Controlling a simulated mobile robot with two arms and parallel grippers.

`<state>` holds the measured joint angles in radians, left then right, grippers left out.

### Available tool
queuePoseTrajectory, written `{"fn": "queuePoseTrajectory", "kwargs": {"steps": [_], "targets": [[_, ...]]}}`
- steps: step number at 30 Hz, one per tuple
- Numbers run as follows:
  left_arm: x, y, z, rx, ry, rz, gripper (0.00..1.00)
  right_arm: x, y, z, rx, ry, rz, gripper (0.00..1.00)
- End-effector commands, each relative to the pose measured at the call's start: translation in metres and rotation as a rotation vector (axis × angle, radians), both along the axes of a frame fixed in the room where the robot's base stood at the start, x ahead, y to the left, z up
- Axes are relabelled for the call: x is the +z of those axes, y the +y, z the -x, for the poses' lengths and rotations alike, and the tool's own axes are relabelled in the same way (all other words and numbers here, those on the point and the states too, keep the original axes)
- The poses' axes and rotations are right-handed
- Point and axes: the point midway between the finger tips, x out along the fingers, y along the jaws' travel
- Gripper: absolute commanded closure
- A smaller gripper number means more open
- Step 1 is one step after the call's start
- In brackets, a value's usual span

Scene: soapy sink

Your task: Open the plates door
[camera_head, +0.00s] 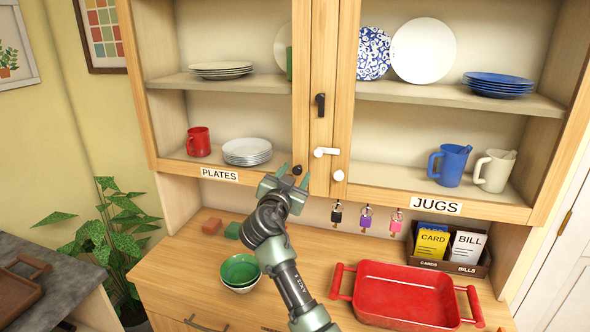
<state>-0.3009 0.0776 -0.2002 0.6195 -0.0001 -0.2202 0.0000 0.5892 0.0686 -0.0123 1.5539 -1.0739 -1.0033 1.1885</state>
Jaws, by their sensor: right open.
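The plates door (301,60) is the left door of the wooden cabinet, marked by a PLATES label (220,175) on its lower rail. It looks shut. Its dark round knob (297,170) is at the lower right corner. My right gripper (293,176) is open, with its fingertips at the knob, one on either side in the picture. I cannot tell whether they touch it. A black latch (320,104) stands upright on the middle post, and a white latch (326,152) below it lies level. My left gripper is not in view.
The jugs door (345,80) on the right has a white knob (338,176). Keys (366,218) hang below it. On the counter are a red tray (405,295), green bowls (240,270) and a card box (448,250). A plant (105,225) stands at left.

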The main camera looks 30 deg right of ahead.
Motion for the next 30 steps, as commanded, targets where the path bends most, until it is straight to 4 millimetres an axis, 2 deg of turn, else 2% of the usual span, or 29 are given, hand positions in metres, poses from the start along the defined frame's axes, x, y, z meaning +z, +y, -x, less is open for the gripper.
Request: {"fn": "queuePoseTrajectory", "kwargs": {"steps": [9, 10, 12, 15, 30], "targets": [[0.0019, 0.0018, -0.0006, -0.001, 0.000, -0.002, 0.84, -0.0007, -0.0036, -0.0033, 0.001, 0.000, -0.001, 0.54], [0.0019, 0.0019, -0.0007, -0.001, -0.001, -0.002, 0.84, -0.0007, -0.0036, -0.0033, 0.001, 0.000, -0.001, 0.57], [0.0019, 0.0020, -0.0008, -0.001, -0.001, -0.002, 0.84, -0.0007, -0.0035, -0.0033, 0.001, 0.000, -0.001, 0.76], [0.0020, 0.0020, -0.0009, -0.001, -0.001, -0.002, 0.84, -0.0008, -0.0034, -0.0032, 0.001, 0.000, -0.001, 1.00], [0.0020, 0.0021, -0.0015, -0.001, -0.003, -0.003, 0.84, -0.0010, -0.0031, -0.0032, 0.002, 0.001, -0.001, 1.00]]}}
